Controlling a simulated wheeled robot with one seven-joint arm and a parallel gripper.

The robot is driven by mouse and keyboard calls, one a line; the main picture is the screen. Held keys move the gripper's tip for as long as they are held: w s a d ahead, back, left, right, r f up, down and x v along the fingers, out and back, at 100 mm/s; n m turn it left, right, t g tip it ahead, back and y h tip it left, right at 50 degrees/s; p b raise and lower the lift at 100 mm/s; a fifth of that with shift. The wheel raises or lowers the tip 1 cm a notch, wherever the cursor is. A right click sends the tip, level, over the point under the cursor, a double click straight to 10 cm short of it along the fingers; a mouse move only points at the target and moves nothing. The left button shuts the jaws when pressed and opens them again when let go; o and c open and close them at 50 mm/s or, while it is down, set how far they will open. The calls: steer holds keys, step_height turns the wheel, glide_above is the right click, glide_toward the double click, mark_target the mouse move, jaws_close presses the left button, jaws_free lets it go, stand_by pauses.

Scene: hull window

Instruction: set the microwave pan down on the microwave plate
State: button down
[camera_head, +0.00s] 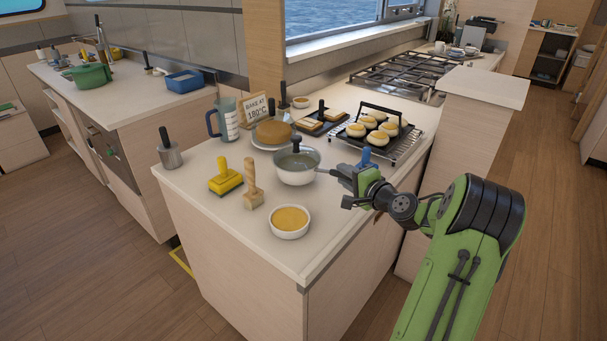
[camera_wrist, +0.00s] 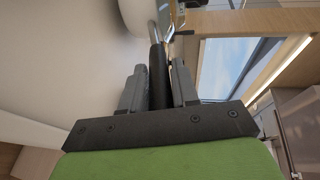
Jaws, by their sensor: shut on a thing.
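A pale round pan (camera_head: 297,176) with a dark knob showing at its top is over the near counter, in front of the cake. Its dark handle points right to my gripper (camera_head: 345,187). In the wrist view my gripper (camera_wrist: 160,85) is shut on the black handle (camera_wrist: 158,75), and the pan's pale side (camera_wrist: 138,14) shows at the top. The pan looks level. I cannot tell whether its bottom touches the counter. I cannot make out a microwave or its plate in either view.
The counter (camera_head: 240,235) also holds a yellow-filled bowl (camera_head: 290,221), a wooden-handled tool (camera_head: 253,190), a yellow tool (camera_head: 225,178), a cake (camera_head: 273,132) on a plate, a jug (camera_head: 225,119) and a rack of buns (camera_head: 378,135).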

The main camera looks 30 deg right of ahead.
steer(key=shift+r, duration=0.3)
steer(key=shift+r+p, duration=1.25)
steer(key=shift+r, duration=0.2)
